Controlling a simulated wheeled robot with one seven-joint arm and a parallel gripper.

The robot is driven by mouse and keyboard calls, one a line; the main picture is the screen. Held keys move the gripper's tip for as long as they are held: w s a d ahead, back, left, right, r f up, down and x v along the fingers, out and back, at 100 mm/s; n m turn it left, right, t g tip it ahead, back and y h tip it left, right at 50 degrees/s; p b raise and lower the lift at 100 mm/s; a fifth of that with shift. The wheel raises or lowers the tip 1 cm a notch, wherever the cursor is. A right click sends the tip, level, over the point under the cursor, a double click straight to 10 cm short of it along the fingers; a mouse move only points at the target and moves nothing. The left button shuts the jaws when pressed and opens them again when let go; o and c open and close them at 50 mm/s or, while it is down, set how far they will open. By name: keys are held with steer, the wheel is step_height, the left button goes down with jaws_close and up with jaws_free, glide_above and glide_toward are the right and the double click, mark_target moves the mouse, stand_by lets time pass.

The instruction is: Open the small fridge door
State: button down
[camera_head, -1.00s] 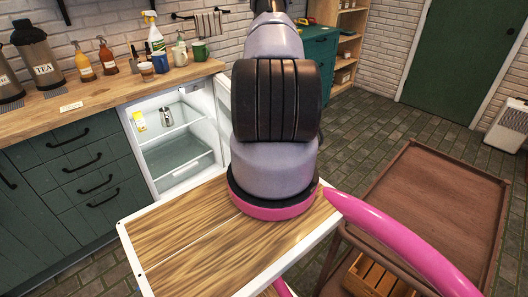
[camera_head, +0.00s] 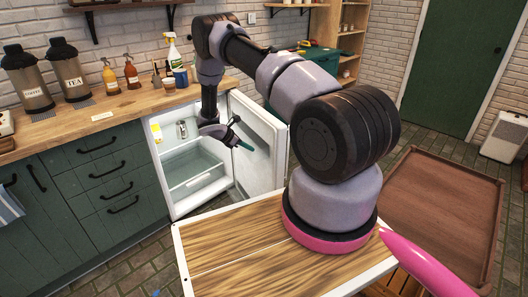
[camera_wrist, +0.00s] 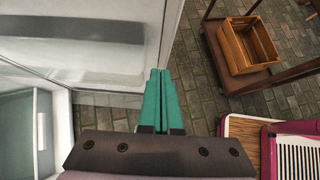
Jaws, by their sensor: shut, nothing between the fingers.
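The small white fridge (camera_head: 190,160) stands under the counter with its door (camera_head: 258,143) swung wide open toward the right. Nothing is between the fingers. I cannot tell whether they touch the door.
A brown cart (camera_head: 440,205) stands at the right. A wooden crate (camera_wrist: 248,45) shows beyond the fingers in the wrist view. The counter (camera_head: 130,108) holds dispensers and bottles. Open tiled floor (camera_head: 415,133) lies behind the cart.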

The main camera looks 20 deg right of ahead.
glide_toward(274, 155)
step_height(274, 155, down, 4)
steer(key=shift+s+r, duration=0.15)
steer(key=d, duration=0.2)
steer(key=shift+d, duration=0.3)
steer(key=shift+w+d, duration=0.2)
steer(key=shift+d, duration=0.65)
steer(key=w+d, duration=0.1)
steer(key=d, duration=1.3)
steer(key=shift+w, duration=0.15)
steer(key=shift+d, duration=0.1)
